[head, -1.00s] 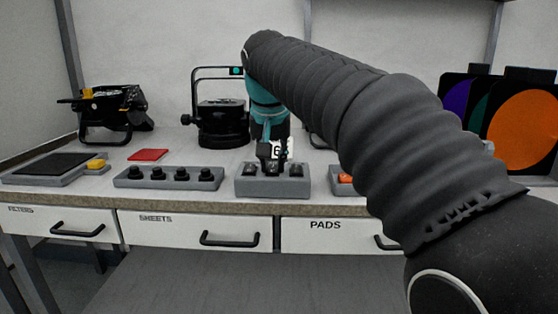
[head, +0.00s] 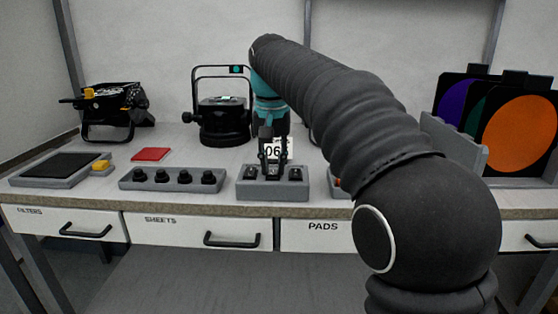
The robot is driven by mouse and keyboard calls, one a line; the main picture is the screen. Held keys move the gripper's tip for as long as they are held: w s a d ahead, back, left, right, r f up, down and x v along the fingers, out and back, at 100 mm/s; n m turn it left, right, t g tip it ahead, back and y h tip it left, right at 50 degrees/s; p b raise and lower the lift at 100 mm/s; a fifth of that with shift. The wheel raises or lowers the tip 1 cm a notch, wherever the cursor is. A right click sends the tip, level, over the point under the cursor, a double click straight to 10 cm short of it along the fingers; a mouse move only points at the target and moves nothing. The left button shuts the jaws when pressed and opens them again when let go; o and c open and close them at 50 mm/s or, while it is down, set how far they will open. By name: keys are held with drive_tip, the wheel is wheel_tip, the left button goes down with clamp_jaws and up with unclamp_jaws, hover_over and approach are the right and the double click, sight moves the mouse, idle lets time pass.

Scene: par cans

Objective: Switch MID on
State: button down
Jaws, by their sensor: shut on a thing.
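A grey switch box (head: 272,195) stands near the front edge of the bench, with three dark switches in a row. The left switch (head: 250,173) and the right switch (head: 295,174) are in plain view. My gripper (head: 270,164) points down over the middle of the box, its dark fingers shut on the middle switch, which they largely hide. No lettering on the box is readable, so I cannot read which switch is MID, nor tell whether any is on.
A box with several round knobs (head: 173,180) and a dark pad with a yellow button (head: 101,167) lie to the left. A red sheet (head: 151,154), a lamp (head: 225,120) and another lamp (head: 113,110) stand behind. Coloured filters (head: 519,134) stand at the right. My arm hides the bench right of the switch box.

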sight(273, 173)
drive_tip(key=c, duration=1)
unclamp_jaws()
drive_tip(key=r, duration=0.7)
drive_tip(key=shift+s+r, duration=0.1)
drive_tip(key=shift+s, duration=0.25)
drive_tip(key=shift+r, duration=0.1)
